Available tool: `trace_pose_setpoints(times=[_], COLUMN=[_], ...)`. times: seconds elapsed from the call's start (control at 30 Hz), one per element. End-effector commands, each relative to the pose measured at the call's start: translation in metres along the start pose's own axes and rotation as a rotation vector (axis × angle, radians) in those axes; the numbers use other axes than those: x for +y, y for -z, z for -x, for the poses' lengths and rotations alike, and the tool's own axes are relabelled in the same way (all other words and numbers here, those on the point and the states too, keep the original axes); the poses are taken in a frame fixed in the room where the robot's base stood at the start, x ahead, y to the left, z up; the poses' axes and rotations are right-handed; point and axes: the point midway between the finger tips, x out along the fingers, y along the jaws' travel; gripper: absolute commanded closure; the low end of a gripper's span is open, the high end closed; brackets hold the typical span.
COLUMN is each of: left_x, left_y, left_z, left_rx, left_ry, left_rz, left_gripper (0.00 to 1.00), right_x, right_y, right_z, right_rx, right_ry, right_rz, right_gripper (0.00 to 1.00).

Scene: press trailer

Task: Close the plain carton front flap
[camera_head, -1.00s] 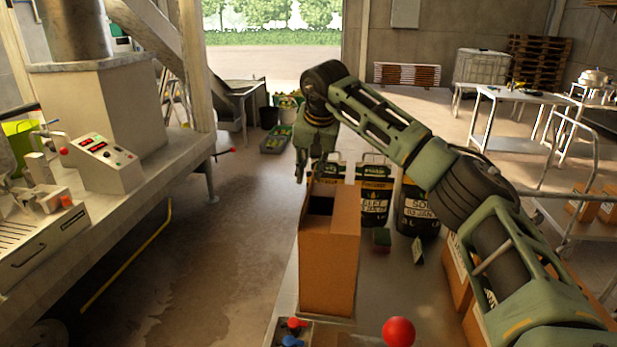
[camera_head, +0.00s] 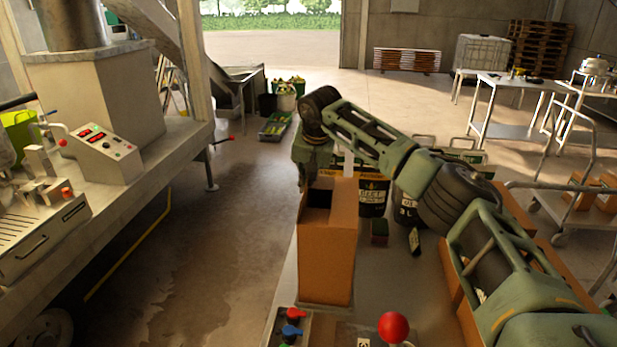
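The plain carton (camera_head: 326,258) is a tall brown box standing upright on the bench. Its top shows a dark opening on the left and brown flap panels (camera_head: 342,197) at the right and back. I cannot tell which panel is the front flap. My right arm reaches in from the right, over the bench. My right gripper (camera_head: 303,182) points down at the carton's far left top edge. Its fingers are partly hidden and small, so contact and opening are unclear. My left gripper is not in view.
A red ball knob (camera_head: 393,327) rises in front. More brown cartons (camera_head: 455,275) stand at the right, beside my arm.

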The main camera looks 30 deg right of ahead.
Motion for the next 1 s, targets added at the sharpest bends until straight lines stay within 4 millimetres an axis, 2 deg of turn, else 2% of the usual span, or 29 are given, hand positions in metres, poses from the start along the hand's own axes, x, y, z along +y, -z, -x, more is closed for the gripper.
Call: trace_pose_setpoints(times=[0.37, 0.53, 0.77, 1.0], left_x=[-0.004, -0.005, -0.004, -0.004], left_y=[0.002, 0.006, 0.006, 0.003], left_z=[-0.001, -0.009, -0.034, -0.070], left_rx=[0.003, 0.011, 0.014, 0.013], left_ry=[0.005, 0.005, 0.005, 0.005], left_rz=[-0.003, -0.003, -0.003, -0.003], left_gripper=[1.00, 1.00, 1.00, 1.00], right_x=[0.001, 0.004, 0.014, 0.025], right_y=[0.000, 0.000, -0.001, -0.003], right_z=[0.000, -0.002, -0.006, -0.011], right_rx=[0.000, 0.001, 0.002, 0.004], right_ry=[0.002, 0.033, 0.150, 0.318], right_rz=[-0.001, -0.014, -0.066, -0.134], right_gripper=[1.00, 1.00, 1.00, 1.00])
